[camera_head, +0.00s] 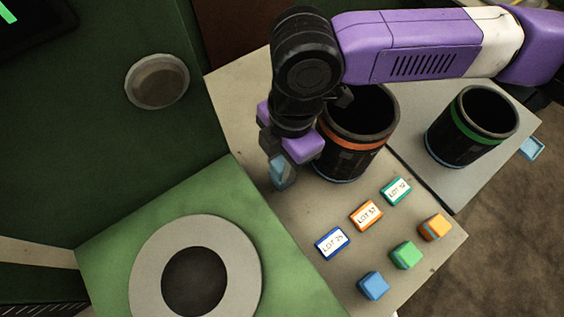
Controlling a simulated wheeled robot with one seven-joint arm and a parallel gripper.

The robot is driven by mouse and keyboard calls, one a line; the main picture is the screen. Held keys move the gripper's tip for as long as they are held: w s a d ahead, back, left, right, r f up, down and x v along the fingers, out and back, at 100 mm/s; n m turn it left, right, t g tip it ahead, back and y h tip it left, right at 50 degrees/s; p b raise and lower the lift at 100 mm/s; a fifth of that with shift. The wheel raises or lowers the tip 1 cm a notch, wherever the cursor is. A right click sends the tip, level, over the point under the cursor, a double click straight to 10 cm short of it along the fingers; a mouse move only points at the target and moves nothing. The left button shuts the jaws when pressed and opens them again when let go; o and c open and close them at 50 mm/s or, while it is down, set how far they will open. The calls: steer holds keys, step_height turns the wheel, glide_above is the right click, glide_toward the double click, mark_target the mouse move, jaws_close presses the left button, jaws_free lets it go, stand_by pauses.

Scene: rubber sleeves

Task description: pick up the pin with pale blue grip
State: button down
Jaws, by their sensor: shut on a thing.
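The pin with the pale blue grip (282,175) is at the tip of my gripper (280,160), near the left edge of the beige table. My gripper points down and is shut on the pin's grip. Only the pale blue part shows; the rest of the pin is hidden. I cannot tell whether its lower end touches the table.
A black orange-banded bin (352,165) stands close right of my gripper; a green-banded bin (460,150) stands farther right. Blue (332,243), orange (366,215) and teal (396,191) lot tags lie near blue (373,286), green (406,255) and orange (435,227) blocks.

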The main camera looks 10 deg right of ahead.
mark_target(282, 163)
step_height(282, 163, up, 20)
stand_by(0.6)
stand_by(1.0)
